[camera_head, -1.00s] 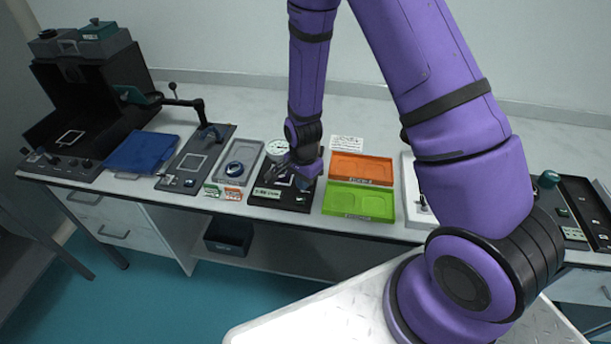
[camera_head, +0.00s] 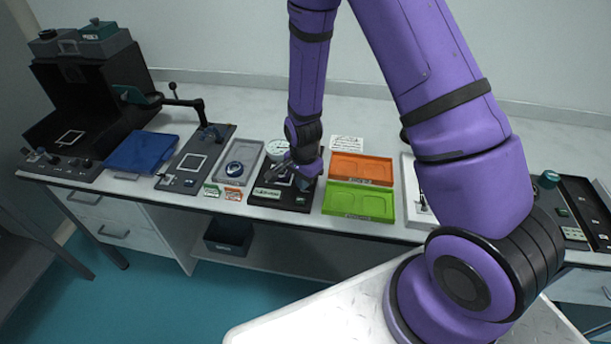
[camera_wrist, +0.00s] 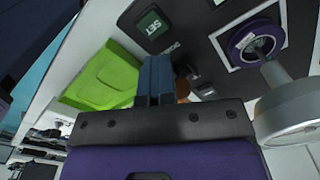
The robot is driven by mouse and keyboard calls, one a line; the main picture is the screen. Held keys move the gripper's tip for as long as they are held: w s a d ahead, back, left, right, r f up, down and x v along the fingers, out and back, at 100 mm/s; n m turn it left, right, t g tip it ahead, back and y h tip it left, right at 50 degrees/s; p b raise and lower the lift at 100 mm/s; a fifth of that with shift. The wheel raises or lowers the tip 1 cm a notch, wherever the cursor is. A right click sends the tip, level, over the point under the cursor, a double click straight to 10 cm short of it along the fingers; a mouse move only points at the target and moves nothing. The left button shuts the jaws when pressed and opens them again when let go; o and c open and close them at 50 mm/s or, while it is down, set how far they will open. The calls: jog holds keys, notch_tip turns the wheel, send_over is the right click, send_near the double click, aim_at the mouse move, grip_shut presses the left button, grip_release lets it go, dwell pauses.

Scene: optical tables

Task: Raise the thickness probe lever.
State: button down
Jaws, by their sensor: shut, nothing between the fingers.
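The thickness probe is a black base (camera_head: 267,198) with a pale round dial gauge (camera_head: 277,148), partly hidden by my wrist. The dial's grey housing (camera_wrist: 292,106) is at the right in the wrist view. Near it, a purple-rimmed round piece (camera_wrist: 252,42) sits on a white square. My gripper (camera_wrist: 154,62) is shut and empty, its blue-grey fingers together over the base. Just right of the fingers is a small dark part with a brown rounded end (camera_wrist: 182,90), partly hidden. It may be the lever; I cannot tell whether it touches the fingers.
A green tray (camera_head: 358,215) and an orange tray (camera_head: 362,168) lie right of the probe. A grey tray (camera_head: 223,178) with a round item lies left. A green SET button (camera_wrist: 152,27) is on the base. Beyond are a stand with an arm (camera_head: 185,102) and a blue pad (camera_head: 141,153).

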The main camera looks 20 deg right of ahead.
jog(key=shift+w+d, duration=0.4)
jog(key=shift+w, duration=0.05)
jog(key=shift+w+d, duration=0.15)
jog(key=shift+w, duration=0.2)
jog(key=shift+w+d, duration=0.1)
jog(key=shift+w, duration=0.05)
dwell(0.5)
notch_tip(320, 180, up, 7)
jog(key=s, duration=0.1)
jog(key=shift+a, duration=0.35)
dwell(0.4)
dwell(0.5)
